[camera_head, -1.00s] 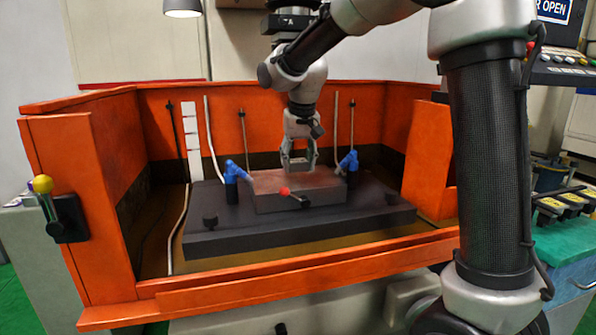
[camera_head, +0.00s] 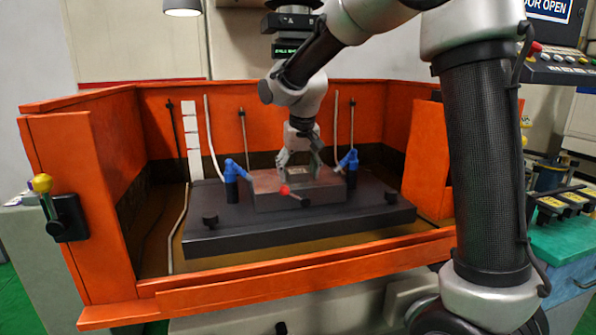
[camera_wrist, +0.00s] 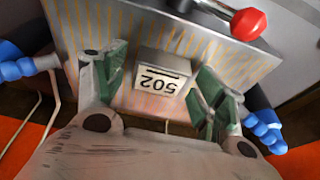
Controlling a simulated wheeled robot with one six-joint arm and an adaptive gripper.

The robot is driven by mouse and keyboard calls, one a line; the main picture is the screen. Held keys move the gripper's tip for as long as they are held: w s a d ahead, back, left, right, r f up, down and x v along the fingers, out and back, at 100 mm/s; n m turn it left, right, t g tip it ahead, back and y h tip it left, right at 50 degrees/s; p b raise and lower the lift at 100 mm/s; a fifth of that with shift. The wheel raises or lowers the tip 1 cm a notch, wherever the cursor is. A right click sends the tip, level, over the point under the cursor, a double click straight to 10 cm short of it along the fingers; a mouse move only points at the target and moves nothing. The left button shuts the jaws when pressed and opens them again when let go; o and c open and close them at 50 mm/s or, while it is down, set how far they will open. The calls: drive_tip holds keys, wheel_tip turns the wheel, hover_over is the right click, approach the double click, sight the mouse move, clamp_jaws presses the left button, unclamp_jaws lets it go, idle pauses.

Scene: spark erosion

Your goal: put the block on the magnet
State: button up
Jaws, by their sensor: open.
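The block (camera_wrist: 162,78) is a small grey piece with a white label reading 502, upside down in the wrist view. It appears to rest on the magnet (camera_wrist: 95,20), a striped metal plate with a red-knobbed lever. In the head view, the magnet (camera_head: 268,200) lies on a dark table inside the orange tank, and the block (camera_head: 297,171) shows small on its top. My gripper (camera_wrist: 158,88) is open, its green-padded fingers on either side of the block. A gap shows on the left; contact on the right is unclear. My gripper (camera_head: 299,170) is low over the magnet in the head view.
Blue nozzles (camera_head: 233,170) (camera_head: 350,160) stand on both sides of the magnet. The lever's red knob (camera_head: 284,189) is at its front. Orange tank walls (camera_head: 60,150) surround the dark table (camera_head: 215,238).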

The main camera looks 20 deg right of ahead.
drive_tip(key=v, duration=1.2)
drive_tip(key=s+d, duration=1)
drive_tip(key=s, duration=0.2)
drive_tip(key=s+d+f, duration=0.2)
drive_tip(key=s+f, duration=0.2)
drive_tip(key=s, duration=0.4)
drive_tip(key=s+d+f+t, duration=0.1)
drive_tip(key=s+d+f, duration=0.2)
drive_tip(key=s, duration=0.5)
drive_tip(key=shift+s+d+f, duration=0.3)
drive_tip(key=shift+s+f, duration=0.05)
drive_tip(key=shift+f, duration=0.3)
